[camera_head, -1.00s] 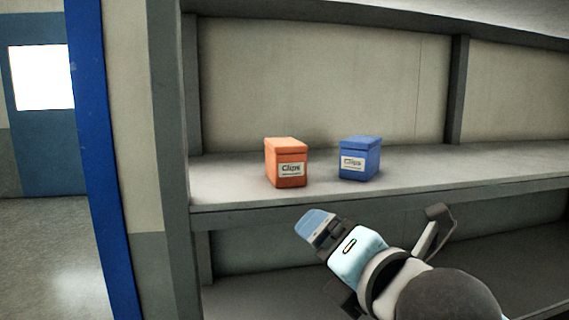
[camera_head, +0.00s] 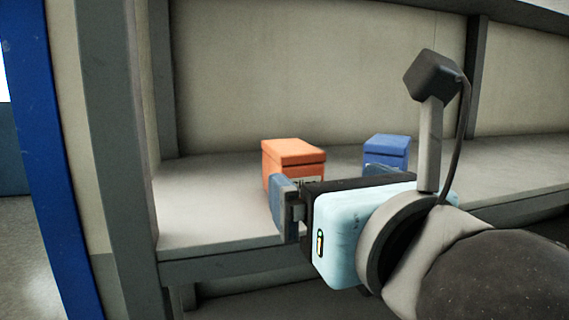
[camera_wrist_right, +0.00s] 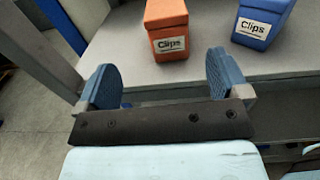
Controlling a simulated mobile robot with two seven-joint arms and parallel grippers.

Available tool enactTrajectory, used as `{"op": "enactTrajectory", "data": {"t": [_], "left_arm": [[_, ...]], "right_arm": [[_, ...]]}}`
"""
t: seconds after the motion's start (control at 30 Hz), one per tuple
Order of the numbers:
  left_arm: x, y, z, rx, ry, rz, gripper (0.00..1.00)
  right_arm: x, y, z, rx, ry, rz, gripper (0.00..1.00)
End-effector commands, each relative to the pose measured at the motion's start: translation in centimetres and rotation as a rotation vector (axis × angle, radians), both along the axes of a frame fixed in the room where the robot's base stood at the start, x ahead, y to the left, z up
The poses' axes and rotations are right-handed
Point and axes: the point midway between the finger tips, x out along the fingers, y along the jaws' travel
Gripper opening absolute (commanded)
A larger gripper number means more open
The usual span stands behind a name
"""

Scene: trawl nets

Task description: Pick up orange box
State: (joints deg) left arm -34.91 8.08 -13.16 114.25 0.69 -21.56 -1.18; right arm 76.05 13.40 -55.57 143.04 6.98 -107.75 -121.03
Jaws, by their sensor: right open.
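The orange box (camera_head: 293,158) stands upright on the shelf, its lower front partly hidden by my right gripper in the head view. In the right wrist view the orange box (camera_wrist_right: 167,30) shows its "Clips" label just beyond the fingers. My right gripper (camera_head: 325,185) is in front of the shelf's edge, and its blue fingers (camera_wrist_right: 162,84) are spread apart with nothing between them. The box lies ahead of the gap, nearer the right finger in the wrist view. The fingers do not appear to touch it. My left gripper is not in view.
A blue box (camera_head: 387,152), also labelled "Clips" in the wrist view (camera_wrist_right: 262,22), stands to the right of the orange one with a gap between. The shelf (camera_head: 205,200) has a grey upright post (camera_head: 128,150) at its left. Shelf surface left of the orange box is clear.

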Motion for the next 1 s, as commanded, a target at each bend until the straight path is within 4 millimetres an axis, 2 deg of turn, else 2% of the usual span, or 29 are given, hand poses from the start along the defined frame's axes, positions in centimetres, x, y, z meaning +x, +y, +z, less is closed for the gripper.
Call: {"op": "enactTrajectory", "data": {"t": [0.1,0.27,0.43,0.67,0.77,0.9,1.0], "left_arm": [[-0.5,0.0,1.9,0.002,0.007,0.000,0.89],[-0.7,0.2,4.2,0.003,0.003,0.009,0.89],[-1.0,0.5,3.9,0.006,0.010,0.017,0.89],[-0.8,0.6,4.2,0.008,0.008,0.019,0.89],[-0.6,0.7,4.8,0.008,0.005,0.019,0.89],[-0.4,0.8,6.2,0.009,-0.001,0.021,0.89],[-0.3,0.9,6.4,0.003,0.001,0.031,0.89]], "right_arm": [[1.1,0.3,0.7,-0.001,0.006,-0.004,0.94],[2.6,0.8,0.7,-0.002,0.007,-0.002,0.94],[6.0,2.0,0.1,0.000,0.004,-0.004,0.94],[7.9,2.7,0.0,0.000,0.002,-0.001,0.94],[8.8,2.7,0.2,0.001,0.003,-0.002,0.94],[11.0,2.9,0.3,0.000,0.005,-0.003,0.94],[12.2,3.4,0.2,0.001,0.003,-0.001,0.94]]}}
